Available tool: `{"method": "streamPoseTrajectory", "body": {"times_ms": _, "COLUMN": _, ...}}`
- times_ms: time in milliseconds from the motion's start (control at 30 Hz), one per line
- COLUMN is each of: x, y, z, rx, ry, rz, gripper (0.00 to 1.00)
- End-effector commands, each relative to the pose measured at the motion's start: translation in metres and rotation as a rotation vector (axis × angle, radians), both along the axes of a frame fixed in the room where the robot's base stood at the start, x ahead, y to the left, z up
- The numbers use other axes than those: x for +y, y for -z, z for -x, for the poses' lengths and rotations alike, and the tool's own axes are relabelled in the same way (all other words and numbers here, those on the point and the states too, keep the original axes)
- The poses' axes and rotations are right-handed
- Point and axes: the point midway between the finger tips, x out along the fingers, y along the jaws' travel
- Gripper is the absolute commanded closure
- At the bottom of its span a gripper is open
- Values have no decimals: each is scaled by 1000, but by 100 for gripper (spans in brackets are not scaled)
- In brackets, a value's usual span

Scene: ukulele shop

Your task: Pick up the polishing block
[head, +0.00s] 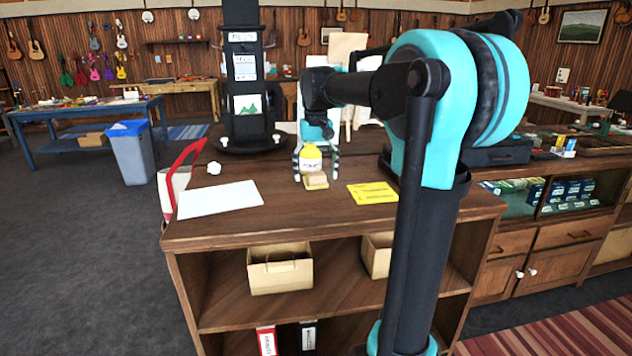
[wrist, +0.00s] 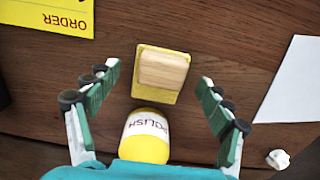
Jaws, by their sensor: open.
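The polishing block (head: 316,181) is a small pale wooden block on the brown counter, lying on a yellow piece. In the wrist view the block (wrist: 162,71) lies ahead of my fingertips, near the middle, with its yellow layer showing around it. My gripper (head: 316,178) is open above the counter; in the wrist view its two fingers (wrist: 160,82) stand wide apart on either side of the block and touch nothing. A yellow-and-white polish bottle (wrist: 146,137) stands between the fingers, close to the block; it also shows in the head view (head: 312,158).
A yellow order pad (head: 372,193) lies right of the block. A white sheet (head: 219,199) and a crumpled white ball (head: 214,168) lie to the left. A dark display stand (head: 244,90) rises behind. Bare counter surrounds the block's front.

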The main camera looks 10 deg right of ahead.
Motion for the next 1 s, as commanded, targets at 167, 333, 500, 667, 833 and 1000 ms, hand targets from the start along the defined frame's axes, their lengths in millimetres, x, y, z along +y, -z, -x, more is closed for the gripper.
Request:
{"method": "streamPoseTrajectory", "body": {"times_ms": 167, "x": 0, "y": 6, "z": 0, "rx": 0, "ry": 0, "rz": 0, "gripper": 20}}
{"method": "streamPoseTrajectory", "body": {"times_ms": 333, "x": 0, "y": 5, "z": 0, "rx": 0, "ry": 0, "rz": 0, "gripper": 25}}
{"method": "streamPoseTrajectory", "body": {"times_ms": 500, "x": 0, "y": 5, "z": 0, "rx": 0, "ry": 0, "rz": 0, "gripper": 46}}
{"method": "streamPoseTrajectory", "body": {"times_ms": 667, "x": 0, "y": 5, "z": 0, "rx": 0, "ry": 0, "rz": 0, "gripper": 66}}
{"method": "streamPoseTrajectory", "body": {"times_ms": 833, "x": 0, "y": 5, "z": 0, "rx": 0, "ry": 0, "rz": 0, "gripper": 78}}
{"method": "streamPoseTrajectory", "body": {"times_ms": 1000, "x": 0, "y": 4, "z": 0, "rx": 0, "ry": 0, "rz": 0, "gripper": 78}}
